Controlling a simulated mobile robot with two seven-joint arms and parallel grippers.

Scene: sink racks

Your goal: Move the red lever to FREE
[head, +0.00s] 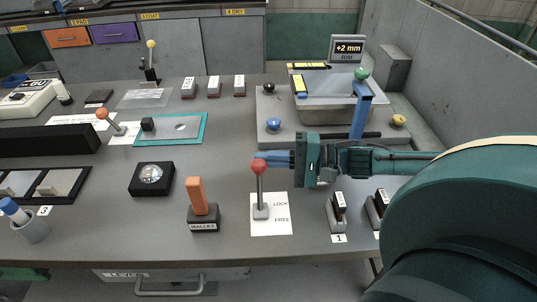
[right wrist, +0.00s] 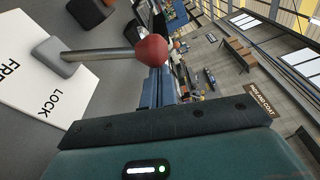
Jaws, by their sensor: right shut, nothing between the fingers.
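The red lever has a red ball knob (head: 258,166) on a grey rod above a small grey base (head: 261,214). It stands on a white card (head: 272,228) marked LOCK, farther from me, and FREE, nearer the front edge. The rod looks close to upright; its exact lean is hard to tell. My right gripper (head: 271,158) reaches in from the right, its blue fingers shut and empty, at the knob's far side. In the right wrist view the knob (right wrist: 151,50) partly covers the blue fingers (right wrist: 158,82); I cannot tell whether they touch. My left gripper is out of view.
An orange-handled mallet block (head: 197,195) stands left of the lever. Two small dark-topped holders (head: 337,212) stand right of it, below my right arm. A grey machine with a blue post (head: 361,110) stands behind. The counter front by the card is clear.

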